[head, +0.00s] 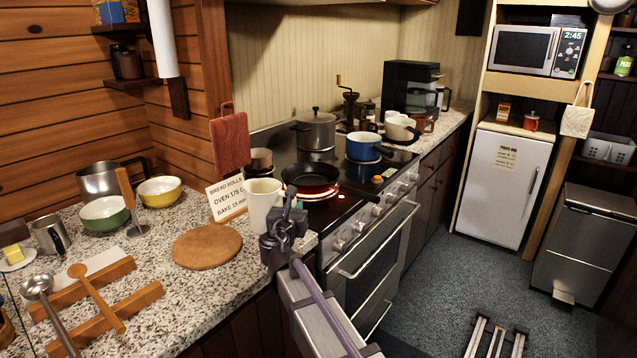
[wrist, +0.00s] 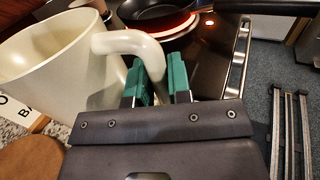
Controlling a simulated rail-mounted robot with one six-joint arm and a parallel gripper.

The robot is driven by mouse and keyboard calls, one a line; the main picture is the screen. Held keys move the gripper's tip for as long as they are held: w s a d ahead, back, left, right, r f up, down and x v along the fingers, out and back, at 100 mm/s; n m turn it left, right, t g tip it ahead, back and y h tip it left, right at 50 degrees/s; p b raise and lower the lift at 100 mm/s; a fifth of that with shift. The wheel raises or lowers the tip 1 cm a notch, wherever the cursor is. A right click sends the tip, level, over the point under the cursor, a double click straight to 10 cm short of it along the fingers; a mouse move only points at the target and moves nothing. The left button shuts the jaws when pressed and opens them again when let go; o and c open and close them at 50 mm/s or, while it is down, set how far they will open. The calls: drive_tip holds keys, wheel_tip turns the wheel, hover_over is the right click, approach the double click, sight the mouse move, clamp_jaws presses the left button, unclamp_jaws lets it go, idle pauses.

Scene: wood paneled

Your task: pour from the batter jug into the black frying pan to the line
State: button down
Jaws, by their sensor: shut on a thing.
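The batter jug (head: 262,204) is cream and looks roughly upright near the right end of the stone counter, left of the stove. My gripper (head: 285,215) is at its right side. In the wrist view the green-padded fingers of my gripper (wrist: 160,82) are closed on the handle of the jug (wrist: 45,75). I cannot tell whether the jug's base touches the counter. The black frying pan (head: 310,176) sits on a glowing red burner just beyond the jug; it also shows at the top of the wrist view (wrist: 152,10). No batter and no line are visible.
A blue pot (head: 364,148) and a grey lidded pot (head: 316,132) stand behind the pan. The pan's handle (head: 360,194) points right, toward the stove front.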

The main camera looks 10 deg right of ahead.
drive_tip(key=shift+r+p, duration=2.6)
drive_tip(key=shift+f, duration=0.1)
